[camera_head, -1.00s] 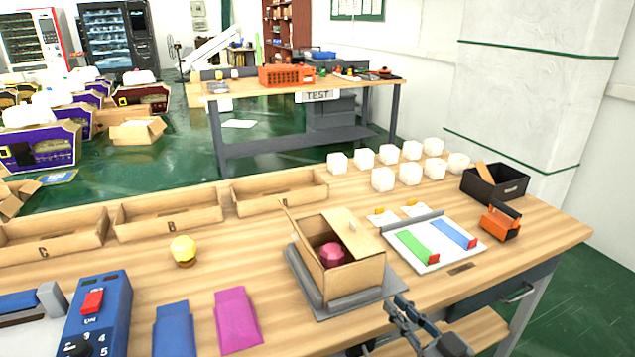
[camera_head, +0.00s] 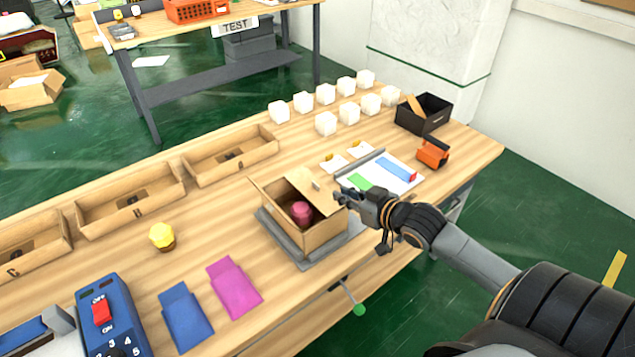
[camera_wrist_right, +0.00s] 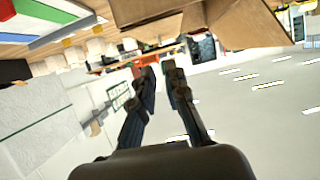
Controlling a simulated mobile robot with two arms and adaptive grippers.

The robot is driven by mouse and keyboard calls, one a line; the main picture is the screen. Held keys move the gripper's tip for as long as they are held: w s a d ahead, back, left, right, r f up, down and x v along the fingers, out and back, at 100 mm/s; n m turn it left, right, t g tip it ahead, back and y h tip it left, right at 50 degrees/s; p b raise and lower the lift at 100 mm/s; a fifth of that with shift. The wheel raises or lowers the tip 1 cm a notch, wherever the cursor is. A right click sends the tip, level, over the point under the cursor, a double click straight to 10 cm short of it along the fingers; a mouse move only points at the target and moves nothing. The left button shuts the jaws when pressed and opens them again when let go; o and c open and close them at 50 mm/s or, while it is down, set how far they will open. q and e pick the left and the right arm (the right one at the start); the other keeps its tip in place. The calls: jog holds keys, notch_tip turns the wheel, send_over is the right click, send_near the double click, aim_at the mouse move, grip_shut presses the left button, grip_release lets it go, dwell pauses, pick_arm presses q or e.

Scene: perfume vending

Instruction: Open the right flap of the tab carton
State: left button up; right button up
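The open brown carton (camera_head: 322,234) stands on a grey plate (camera_head: 272,226) on the wooden table, with a dark pink item (camera_head: 301,212) inside. Its right flap (camera_head: 318,192) leans inward over part of the opening and bears a small pale tab (camera_head: 316,185). Its left flap stands up. My right gripper (camera_head: 343,194) is at the carton's upper right, close to the right flap; I cannot tell whether they touch. My left gripper is out of view.
A white board (camera_head: 398,184) with green and blue strips lies behind my right gripper. An orange device (camera_head: 433,152), a black bin (camera_head: 424,114) and several white cubes (camera_head: 326,123) stand farther back. Blue (camera_head: 186,318) and magenta (camera_head: 233,287) packets lie left of the carton.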

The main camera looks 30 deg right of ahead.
aim_at(318, 192)
jog(key=p+x, duration=0.1)
jog(key=x, duration=0.9)
jog(key=shift+w+a, duration=0.1)
jog(key=shift+w, duration=0.3)
grip_shut()
jog(key=shift+a, duration=0.15)
